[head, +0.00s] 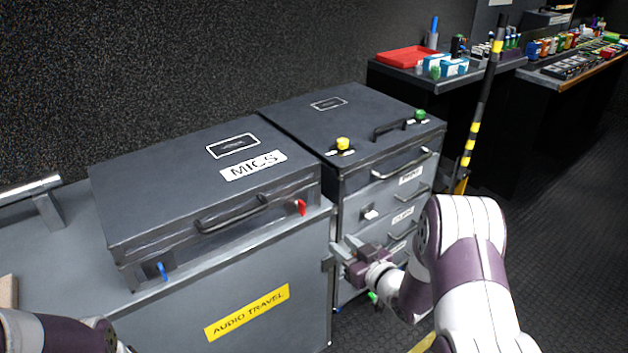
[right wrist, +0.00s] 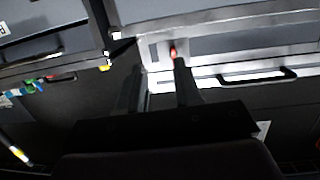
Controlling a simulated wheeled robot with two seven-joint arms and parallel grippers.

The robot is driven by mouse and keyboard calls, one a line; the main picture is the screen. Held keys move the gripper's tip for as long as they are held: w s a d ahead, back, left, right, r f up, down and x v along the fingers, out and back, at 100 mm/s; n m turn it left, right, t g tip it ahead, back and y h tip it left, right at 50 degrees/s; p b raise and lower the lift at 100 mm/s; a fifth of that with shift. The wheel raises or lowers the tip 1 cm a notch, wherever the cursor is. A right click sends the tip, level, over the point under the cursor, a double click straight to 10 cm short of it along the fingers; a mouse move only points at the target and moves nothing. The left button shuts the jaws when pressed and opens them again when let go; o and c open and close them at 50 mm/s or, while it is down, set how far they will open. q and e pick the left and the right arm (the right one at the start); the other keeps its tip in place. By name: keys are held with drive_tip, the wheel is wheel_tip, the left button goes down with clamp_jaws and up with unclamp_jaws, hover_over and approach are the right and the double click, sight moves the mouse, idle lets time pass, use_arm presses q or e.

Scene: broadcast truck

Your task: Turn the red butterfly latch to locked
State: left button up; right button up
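The red butterfly latch (head: 301,207) is on the right end of the front face of the dark grey MICS case (head: 150,215). Its wing looks close to upright, slightly tilted; its lock state is too small to tell. My right gripper (head: 345,246) is below and right of the latch, apart from it, in front of the drawer unit. In the right wrist view, the red latch (right wrist: 173,52) shows just beyond the tip of the right-hand finger. The two fingers of my right gripper (right wrist: 158,75) are spread with nothing between them. My left arm shows at the bottom left, its gripper out of view.
A blue latch (head: 161,270) is at the case's left end, and a black handle (head: 232,214) sits between the latches. The case stands on a grey cabinet (head: 180,318) labelled AUDIO TRAVEL. A drawer unit (head: 355,185) with protruding handles stands close on the right. Floor further right is open.

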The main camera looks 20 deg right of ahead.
sight(304, 206)
drive_tip(key=shift+n+t+y, duration=0.3)
drive_tip(key=shift+t+y, duration=0.5)
drive_tip(key=w+a+r, duration=0.1)
drive_tip(key=w+a, duration=0.1)
drive_tip(key=w, duration=0.2)
drive_tip(key=w+a+r, duration=0.1)
drive_tip(key=w+a, duration=0.1)
drive_tip(key=w, duration=0.2)
drive_tip(key=w+a+r+b, duration=0.1)
drive_tip(key=w+a, duration=0.1)
drive_tip(key=w, duration=0.2)
drive_tip(key=shift+w+r, duration=0.15)
drive_tip(key=shift+r, duration=0.2)
clamp_jaws()
